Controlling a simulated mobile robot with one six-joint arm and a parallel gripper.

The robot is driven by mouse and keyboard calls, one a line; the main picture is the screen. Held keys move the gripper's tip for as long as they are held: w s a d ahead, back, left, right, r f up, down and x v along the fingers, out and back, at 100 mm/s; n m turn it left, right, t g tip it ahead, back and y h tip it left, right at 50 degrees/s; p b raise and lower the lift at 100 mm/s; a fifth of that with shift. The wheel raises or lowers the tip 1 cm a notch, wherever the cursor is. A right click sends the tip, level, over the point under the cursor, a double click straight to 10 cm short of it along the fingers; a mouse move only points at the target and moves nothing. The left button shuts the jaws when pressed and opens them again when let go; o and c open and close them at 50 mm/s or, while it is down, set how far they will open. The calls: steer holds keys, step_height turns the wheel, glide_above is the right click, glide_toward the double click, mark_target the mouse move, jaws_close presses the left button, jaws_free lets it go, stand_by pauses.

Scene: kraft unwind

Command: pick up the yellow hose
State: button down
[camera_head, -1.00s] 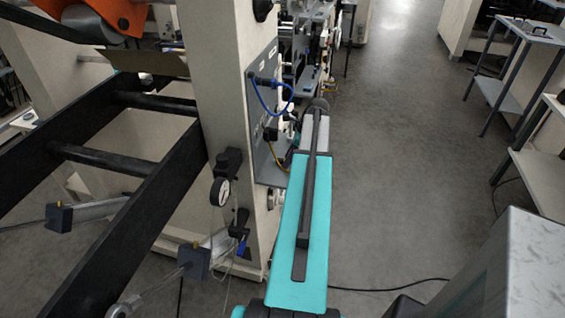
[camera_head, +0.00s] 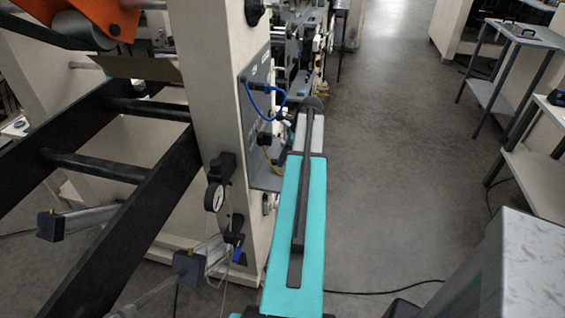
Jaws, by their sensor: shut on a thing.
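The yellow hose (camera_head: 272,161) is a thin curved line by the grey panel on the side of the cream machine column, just left of my arm. Its right end runs toward my arm and is lost behind it or among small dark parts there. My turquoise arm (camera_head: 311,215) reaches forward from the bottom of the view, with its far end close beside the panel. My gripper cannot be made out; the arm and the machine parts hide that area. Whether the hose touches my gripper does not show.
A blue hose (camera_head: 265,110) loops on the panel (camera_head: 257,90) above the yellow one. A round gauge (camera_head: 214,197) and a dark valve sit on the column. A black frame (camera_head: 140,230) stands at left. Open grey floor (camera_head: 400,160) lies right of my arm, with side tables (camera_head: 525,35) beyond.

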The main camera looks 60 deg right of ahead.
steer(key=shift+r, duration=0.4)
steer(key=s+d+r+b, duration=0.1)
steer(key=s+d, duration=0.1)
steer(key=s, duration=0.5)
steer(key=s+d+r+b, duration=0.1)
steer(key=s+d+b, duration=0.1)
steer(key=s, duration=0.6)
steer(key=shift+s+d+r, duration=0.15)
steer(key=shift+d, duration=0.3)
